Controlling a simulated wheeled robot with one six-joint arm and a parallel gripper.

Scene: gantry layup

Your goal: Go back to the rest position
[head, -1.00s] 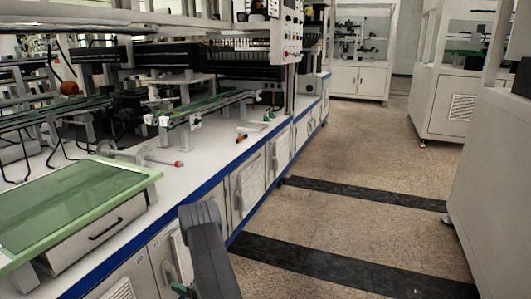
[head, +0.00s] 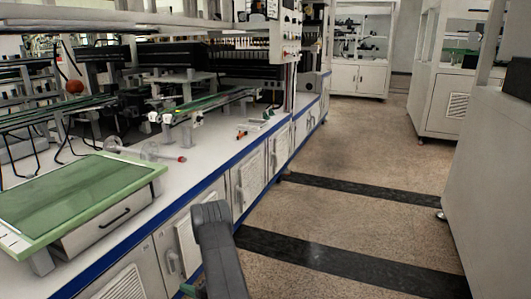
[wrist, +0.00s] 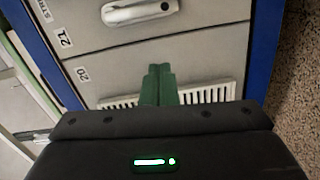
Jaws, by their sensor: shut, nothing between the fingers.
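My gripper (wrist: 159,72) shows in the wrist view as two green fingers pressed together, with nothing between them. It points at a grey cabinet door (wrist: 130,60) with a slotted vent and a handle, beside the labels 20 and 21. I cannot tell how far the fingertips are from the door.
A long white workbench (head: 205,155) with a blue edge runs along the left. A green-topped box (head: 75,195) with a drawer sits on it, near a green rail (head: 215,102). The speckled floor (head: 350,215) is clear. A grey cabinet (head: 490,190) stands at the right.

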